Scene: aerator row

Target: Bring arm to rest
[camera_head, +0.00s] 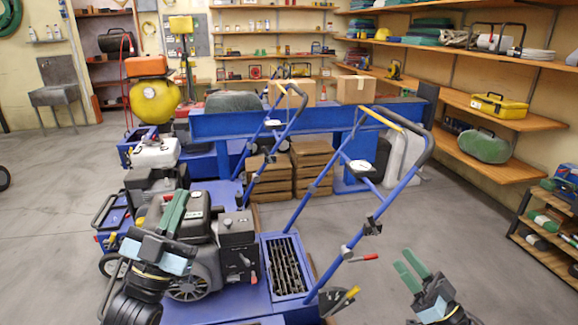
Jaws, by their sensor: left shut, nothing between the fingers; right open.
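My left gripper (172,212) is at the lower left, its green fingers closed together and empty, pointing up in front of the nearest aerator's engine. My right gripper (411,268) is at the lower right over the grey floor, its green fingers apart with nothing between them. The nearest blue aerator (272,306) stands between the two grippers. Its blue handle (345,160) slants up to the right, with a yellow bar near the top. I cannot tell whether the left gripper touches the engine (237,240).
A second aerator handle (262,135) rises behind the first. A blue beam (225,124) crosses behind them, with brown boxes (312,160) below. Wooden shelves (500,165) line the right wall, and a low rack (530,238) stands at right. Grey floor (450,225) is clear between.

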